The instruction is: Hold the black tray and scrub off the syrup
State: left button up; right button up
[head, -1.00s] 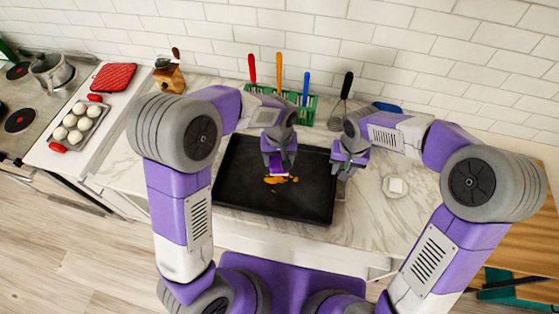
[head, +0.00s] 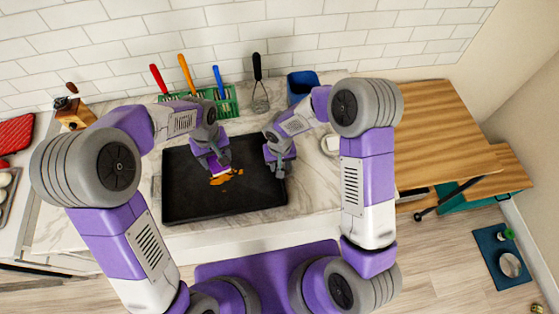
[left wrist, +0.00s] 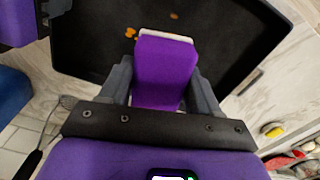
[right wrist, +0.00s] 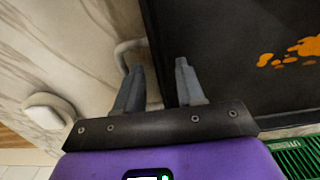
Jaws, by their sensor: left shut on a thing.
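The black tray (head: 185,205) lies on the counter with orange-brown syrup (head: 222,181) in patches near its middle. My left gripper (head: 217,166) is shut on a purple scrubber (left wrist: 164,70) with a white edge, just beside the syrup. From the head view I cannot tell whether the scrubber touches the tray. My right gripper (right wrist: 158,85) is at the tray's right side, its fingers apart. The tray's edge and grey handle (right wrist: 125,50) show between and beyond these fingers. Syrup also shows in the right wrist view (right wrist: 292,53).
A green rack (head: 225,98) with colored-handled tools stands behind the tray, beside a whisk (head: 260,95) and a blue container (head: 302,86). A small white dish with a block (head: 330,144) sits right of my right gripper. A wooden surface (head: 440,120) is at the right.

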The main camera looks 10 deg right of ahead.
jog(key=shift+c, duration=0.4)
grip_shut()
dwell(1.2)
jog(key=shift+c, duration=0.5)
grip_release()
jog(key=shift+c, duration=0.3)
grip_shut()
dwell(0.3)
